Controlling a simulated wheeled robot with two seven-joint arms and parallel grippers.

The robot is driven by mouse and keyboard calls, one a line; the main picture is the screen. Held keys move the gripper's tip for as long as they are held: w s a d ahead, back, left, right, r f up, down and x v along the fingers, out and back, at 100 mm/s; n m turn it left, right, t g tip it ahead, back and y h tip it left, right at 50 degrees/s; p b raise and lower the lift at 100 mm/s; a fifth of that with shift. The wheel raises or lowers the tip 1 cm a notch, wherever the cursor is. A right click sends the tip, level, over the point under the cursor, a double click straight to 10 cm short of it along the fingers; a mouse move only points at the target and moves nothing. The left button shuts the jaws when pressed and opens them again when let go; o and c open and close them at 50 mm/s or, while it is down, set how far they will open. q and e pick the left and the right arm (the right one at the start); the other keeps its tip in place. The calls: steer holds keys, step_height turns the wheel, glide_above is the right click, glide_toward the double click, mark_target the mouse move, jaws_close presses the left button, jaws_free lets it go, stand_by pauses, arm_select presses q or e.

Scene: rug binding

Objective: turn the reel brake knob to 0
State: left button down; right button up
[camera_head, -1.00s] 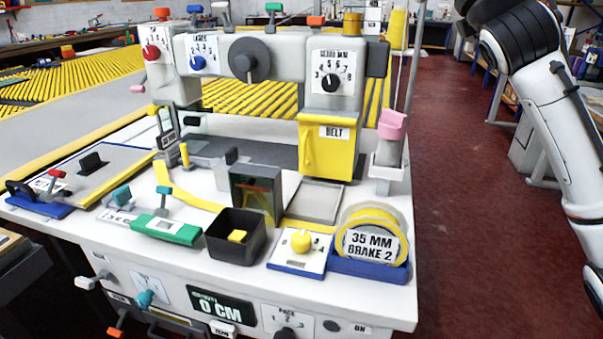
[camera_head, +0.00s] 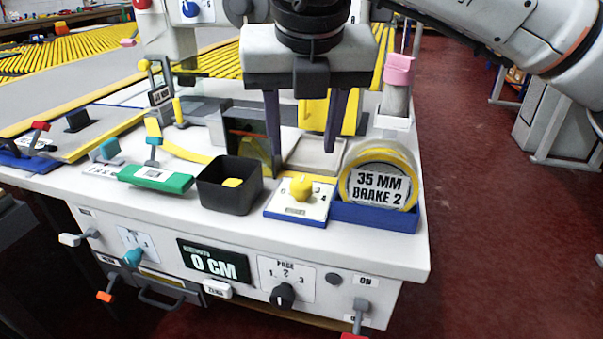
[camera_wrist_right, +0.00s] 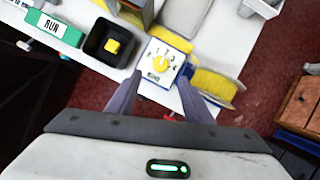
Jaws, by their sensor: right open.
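In the right wrist view the knob lies beyond and between the fingertips (camera_wrist_right: 162,82). The left gripper is out of view.
A black bin (camera_head: 230,190) with a yellow piece inside stands left of the knob plate. A green switch block (camera_head: 155,179) is farther left. A dark upright box (camera_head: 250,135) and a grey tray (camera_head: 312,155) are behind.

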mark_target(301, 182)
steer(key=b+x, duration=0.1)
steer(key=x, duration=0.9)
steer(key=shift+f, duration=0.1)
steer(key=c, duration=1)
